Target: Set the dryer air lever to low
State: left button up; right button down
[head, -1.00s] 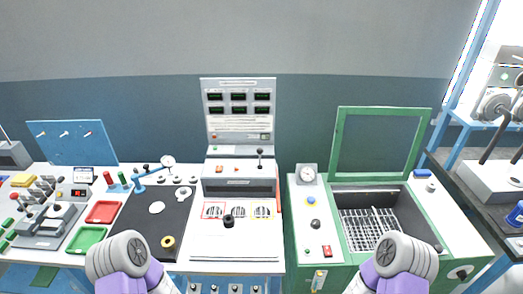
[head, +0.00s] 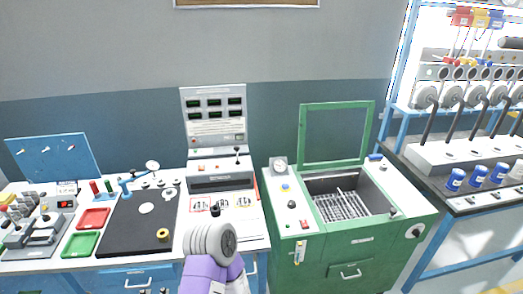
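Several long black levers with round grey hubs (head: 471,95) stand in a row on the bench at the right. They lean, with their lower ends at a white sloped housing (head: 465,151). I cannot read which one is the dryer air lever or where its low mark is. One of my arm links shows at the bottom centre. Neither gripper is in view.
A green machine (head: 345,247) with a raised lid frame and wire basket stands left of the lever bench. Blue-and-white jars (head: 455,179) line the lever bench's front. A white control panel (head: 215,116) and a black mat (head: 125,237) are further left.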

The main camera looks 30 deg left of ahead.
aim_at(236, 148)
jog(key=u, duration=0.05)
jog(key=i, duration=0.9)
jog(key=u, duration=0.5)
